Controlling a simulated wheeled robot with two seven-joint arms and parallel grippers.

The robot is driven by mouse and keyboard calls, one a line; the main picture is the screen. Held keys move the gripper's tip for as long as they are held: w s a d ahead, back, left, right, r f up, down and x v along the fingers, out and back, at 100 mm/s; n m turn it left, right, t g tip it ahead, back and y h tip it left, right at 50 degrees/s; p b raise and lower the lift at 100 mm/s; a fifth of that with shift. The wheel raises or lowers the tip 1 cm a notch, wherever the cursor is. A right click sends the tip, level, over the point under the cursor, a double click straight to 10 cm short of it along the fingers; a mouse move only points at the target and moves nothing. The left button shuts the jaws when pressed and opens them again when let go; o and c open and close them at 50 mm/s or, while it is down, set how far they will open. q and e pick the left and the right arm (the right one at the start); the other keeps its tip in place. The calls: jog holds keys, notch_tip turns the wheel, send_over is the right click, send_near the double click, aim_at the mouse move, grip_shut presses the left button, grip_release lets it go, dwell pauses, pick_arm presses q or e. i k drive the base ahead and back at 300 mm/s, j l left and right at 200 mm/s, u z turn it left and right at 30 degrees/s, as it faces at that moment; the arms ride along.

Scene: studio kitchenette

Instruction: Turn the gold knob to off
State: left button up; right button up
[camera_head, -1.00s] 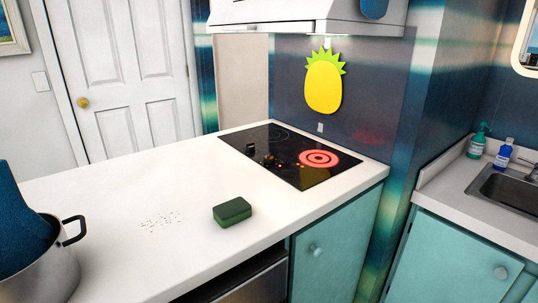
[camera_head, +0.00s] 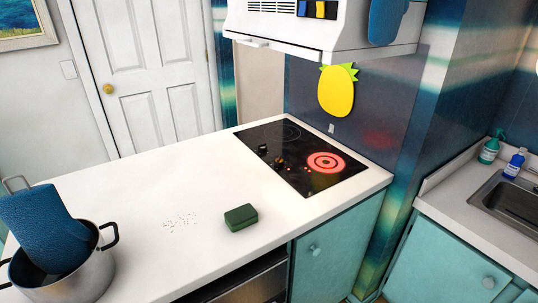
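The black glass cooktop (camera_head: 300,178) is set into the white counter. A small gold or brassy knob (camera_head: 281,161) stands on its near left part; its pointer direction is too small to tell. A dark knob (camera_head: 262,149) stands just behind it to the left. The front right burner (camera_head: 325,162) glows red in rings. The other burner (camera_head: 283,132) at the back is dark. Small red lights show near the gold knob. Neither of my grippers is in view.
On the counter (camera_head: 150,200) are a dark green sponge (camera_head: 241,217), scattered white crumbs (camera_head: 181,221) and a steel pot (camera_head: 80,285) with a blue mitt (camera_head: 42,228) in it. A white range hood (camera_head: 320,32) overhangs the cooktop.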

aim_at(278, 161)
jog(key=i+l+u, duration=0.1)
jog(key=l+u, duration=1.25)
jog(key=l, duration=0.2)
jog(key=k+l+u, duration=0.2)
jog(key=l+u, duration=0.2)
jog(key=k+l+u, duration=0.25)
jog(key=l+u, duration=0.2)
jog(key=l, duration=0.05)
